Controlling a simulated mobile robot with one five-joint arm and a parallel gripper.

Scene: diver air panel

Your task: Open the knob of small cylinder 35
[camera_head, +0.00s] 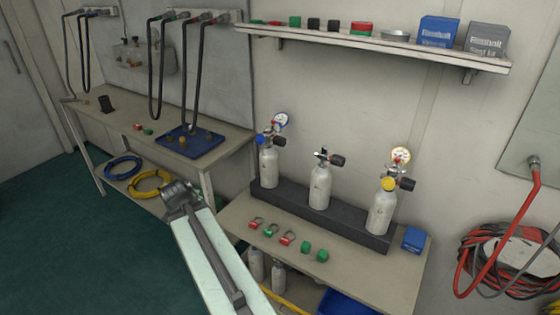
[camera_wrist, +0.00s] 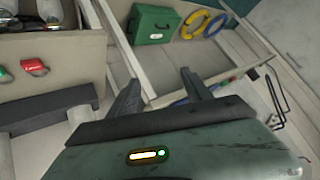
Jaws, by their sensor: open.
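Three small white cylinders stand upright in a dark rack on the bench: a left one (camera_head: 268,167) with a blue knob and gauge, a middle one (camera_head: 320,187) with a dark knob, and a right one (camera_head: 382,212) with a yellow knob (camera_head: 388,184) and gauge. Their numbers are too small to read, so I cannot tell which is 35. My gripper (camera_head: 174,190) is left of the rack, apart from all cylinders. In the wrist view my gripper (camera_wrist: 161,84) is open and empty, its two fingers spread.
The bench (camera_head: 240,213) holds several red and green fittings and a blue box (camera_head: 414,239). A wall shelf (camera_head: 370,43) runs above the cylinders. At left, a long bench carries a blue tray (camera_head: 189,141). Red hose (camera_head: 480,245) hangs at right. Green floor is clear at left.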

